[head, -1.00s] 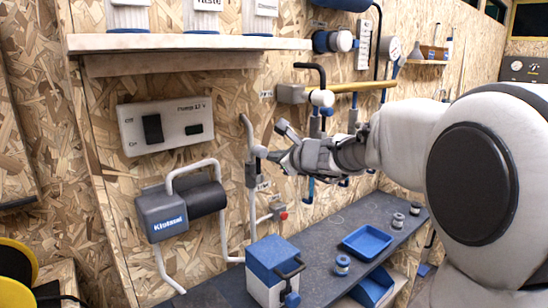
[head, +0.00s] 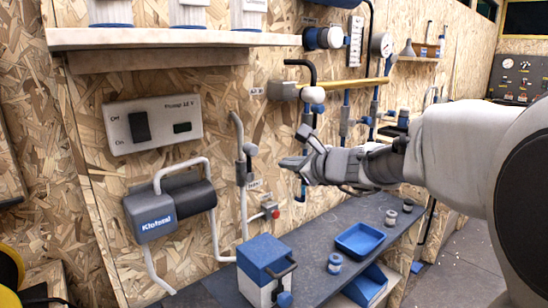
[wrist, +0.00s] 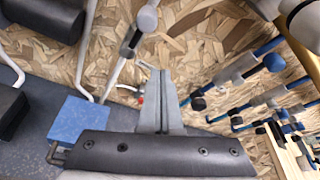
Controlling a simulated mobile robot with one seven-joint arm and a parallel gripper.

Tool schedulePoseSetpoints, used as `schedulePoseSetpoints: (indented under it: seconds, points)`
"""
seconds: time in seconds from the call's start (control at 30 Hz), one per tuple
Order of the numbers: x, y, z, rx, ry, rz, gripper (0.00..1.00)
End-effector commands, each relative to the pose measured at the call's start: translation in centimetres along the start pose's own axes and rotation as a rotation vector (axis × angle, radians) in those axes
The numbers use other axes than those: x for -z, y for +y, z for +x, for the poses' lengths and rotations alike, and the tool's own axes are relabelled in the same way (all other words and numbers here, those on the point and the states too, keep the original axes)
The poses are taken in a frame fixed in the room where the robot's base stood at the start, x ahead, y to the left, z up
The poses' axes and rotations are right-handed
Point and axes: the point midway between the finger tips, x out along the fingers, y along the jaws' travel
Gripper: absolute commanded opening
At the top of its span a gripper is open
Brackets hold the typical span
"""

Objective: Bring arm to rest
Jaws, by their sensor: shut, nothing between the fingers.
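My gripper (head: 288,163) is at the end of my arm, which reaches in from the right in the head view. It hangs in the air in front of the chipboard wall, above the dark bench. In the wrist view, the two fingers of my gripper (wrist: 158,84) lie side by side, shut with nothing between them. My gripper is apart from the white pipe with its valve (head: 241,165) to its left.
A blue-lidded box (head: 266,268), a blue tray (head: 360,240) and small jars stand on the bench (head: 318,270). A pump (head: 168,207) and switch panel (head: 152,124) are at left. A shelf (head: 170,39) is above. Pipes and a yellow bar (head: 345,84) are behind my arm.

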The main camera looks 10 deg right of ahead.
Motion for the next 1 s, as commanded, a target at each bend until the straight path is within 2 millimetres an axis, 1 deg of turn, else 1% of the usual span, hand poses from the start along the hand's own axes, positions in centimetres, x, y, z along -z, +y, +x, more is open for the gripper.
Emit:
schedulePoseSetpoints:
  seconds: [0.03, 0.1, 0.27, 0.37, 0.47, 0.5, 0.57, 0.6, 0.67, 0.7, 0.8, 0.87, 0.9, 1.0]
  points:
    - [0.0, 0.0, -0.8, 0.001, 0.001, 0.000, 0.00]
    - [0.1, 0.2, -1.6, 0.002, 0.002, 0.000, 0.00]
    - [0.1, 0.6, -2.5, -0.003, 0.002, -0.011, 0.00]
    - [-0.3, 1.7, -3.2, -0.033, 0.002, -0.082, 0.00]
    - [-0.8, 4.1, -4.5, -0.099, 0.006, -0.243, 0.00]
    - [-1.1, 5.4, -5.3, -0.135, 0.007, -0.329, 0.00]
    - [-1.1, 7.4, -6.5, -0.192, 0.012, -0.470, 0.00]
    - [-1.0, 8.7, -7.4, -0.233, 0.014, -0.566, 0.00]
    - [-0.7, 10.6, -8.8, -0.293, 0.018, -0.711, 0.00]
    - [-0.4, 11.8, -9.8, -0.333, 0.021, -0.805, 0.00]
    - [0.9, 14.4, -12.3, -0.435, 0.030, -1.042, 0.00]
    - [1.8, 15.7, -13.8, -0.496, 0.037, -1.180, 0.00]
    - [2.6, 16.5, -14.9, -0.540, 0.043, -1.273, 0.00]
    - [4.5, 17.9, -17.6, -0.647, 0.061, -1.499, 0.00]
